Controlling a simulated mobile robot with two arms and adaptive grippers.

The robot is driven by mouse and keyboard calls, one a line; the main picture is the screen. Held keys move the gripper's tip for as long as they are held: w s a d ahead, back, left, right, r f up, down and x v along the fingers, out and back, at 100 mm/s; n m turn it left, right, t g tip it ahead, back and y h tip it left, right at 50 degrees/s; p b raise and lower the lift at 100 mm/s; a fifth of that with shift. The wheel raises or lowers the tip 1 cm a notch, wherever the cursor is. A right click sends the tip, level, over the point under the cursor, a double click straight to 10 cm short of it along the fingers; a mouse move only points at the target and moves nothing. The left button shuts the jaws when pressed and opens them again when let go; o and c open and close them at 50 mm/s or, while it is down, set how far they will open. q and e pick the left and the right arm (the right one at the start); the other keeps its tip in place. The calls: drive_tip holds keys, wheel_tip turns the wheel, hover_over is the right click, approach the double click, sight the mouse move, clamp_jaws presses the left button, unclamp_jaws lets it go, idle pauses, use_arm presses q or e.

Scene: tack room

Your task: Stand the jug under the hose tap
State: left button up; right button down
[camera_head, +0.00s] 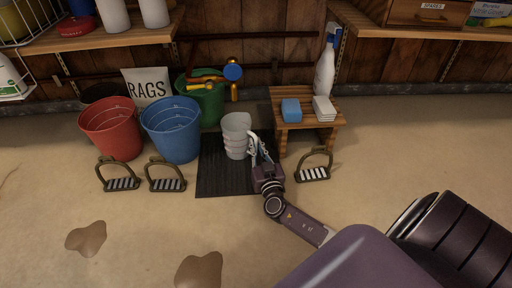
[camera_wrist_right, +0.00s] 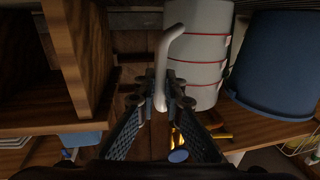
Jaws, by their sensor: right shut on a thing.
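The jug (camera_head: 236,143) is pale grey-white with red lines, which show in the right wrist view (camera_wrist_right: 206,62). It is upright over the black mat (camera_head: 222,182); I cannot tell whether its base touches the mat. My right gripper (camera_head: 257,153) is on the jug's right side, its fingers (camera_wrist_right: 160,92) shut on the white handle (camera_wrist_right: 163,60). The hose tap (camera_head: 233,73), with a blue knob and brass parts, is behind and above the jug in the head view. It also shows in the right wrist view (camera_wrist_right: 178,156). My left gripper is not in view.
A green bucket (camera_head: 206,105), blue bucket (camera_head: 171,140) and red bucket (camera_head: 111,131) stand left of the jug. A wooden stool (camera_head: 307,100) with a sponge and a spray bottle stands close right. Stirrups (camera_head: 166,184) lie in front. The front floor is mostly clear.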

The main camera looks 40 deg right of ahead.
drive_tip(key=shift+f, duration=0.1)
drive_tip(key=c, duration=2)
unclamp_jaws()
drive_tip(key=shift+c, duration=0.2)
drive_tip(key=p+v, duration=0.3)
drive_tip(key=v, duration=0.9)
